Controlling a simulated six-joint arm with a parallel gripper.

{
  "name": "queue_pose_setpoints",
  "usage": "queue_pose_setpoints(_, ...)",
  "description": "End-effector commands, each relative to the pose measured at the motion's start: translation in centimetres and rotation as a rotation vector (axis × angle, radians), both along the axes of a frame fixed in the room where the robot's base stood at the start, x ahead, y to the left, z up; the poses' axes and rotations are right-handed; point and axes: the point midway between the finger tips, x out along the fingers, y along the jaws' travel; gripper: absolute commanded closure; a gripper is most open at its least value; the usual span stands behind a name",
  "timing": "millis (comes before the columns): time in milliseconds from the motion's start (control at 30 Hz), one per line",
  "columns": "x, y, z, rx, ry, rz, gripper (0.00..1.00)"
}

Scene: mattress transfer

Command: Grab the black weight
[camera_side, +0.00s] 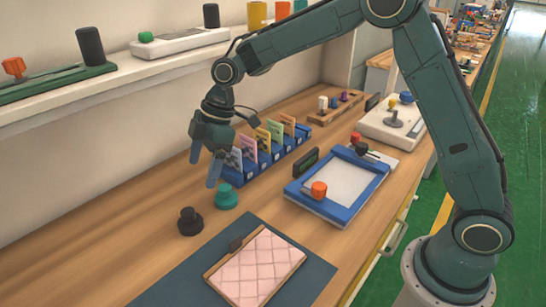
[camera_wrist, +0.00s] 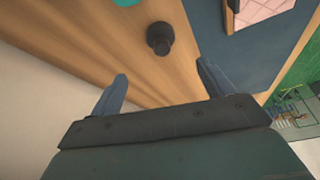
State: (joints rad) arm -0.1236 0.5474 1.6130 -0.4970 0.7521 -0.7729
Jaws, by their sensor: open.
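The black weight (camera_side: 190,222) is a small dark knobbed cylinder standing upright on the wooden bench, left of a teal weight (camera_side: 226,197). In the wrist view the black weight (camera_wrist: 160,38) stands beyond the fingertips, roughly centred between them. My gripper (camera_side: 204,170) is open and empty, held above the bench behind the two weights, with its fingers pointing down. In the wrist view my gripper (camera_wrist: 163,78) shows both blue-grey fingers spread wide, apart from the weight. Only an edge of the teal weight (camera_wrist: 127,2) shows there.
A dark mat (camera_side: 170,288) with a pink quilted pad (camera_side: 256,268) lies in front. A blue card rack (camera_side: 233,176) stands close to my gripper. A blue-framed tray (camera_side: 300,197) with an orange knob sits to the right. Bare bench lies left of the black weight.

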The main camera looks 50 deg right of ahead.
Motion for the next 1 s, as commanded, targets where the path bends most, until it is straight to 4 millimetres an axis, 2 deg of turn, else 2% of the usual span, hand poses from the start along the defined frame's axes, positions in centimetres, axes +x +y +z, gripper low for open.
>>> queue_pose_setpoints(467, 0.3, 0.7, -1.5, 0.003, 0.002, 0.016, 0.19)
queue_pose_setpoints(800, 0.7, 2.5, -6.0, 0.001, 0.005, 0.016, 0.19)
queue_pose_setpoints(1000, 1.0, 3.2, -7.9, 0.001, 0.001, 0.015, 0.19)
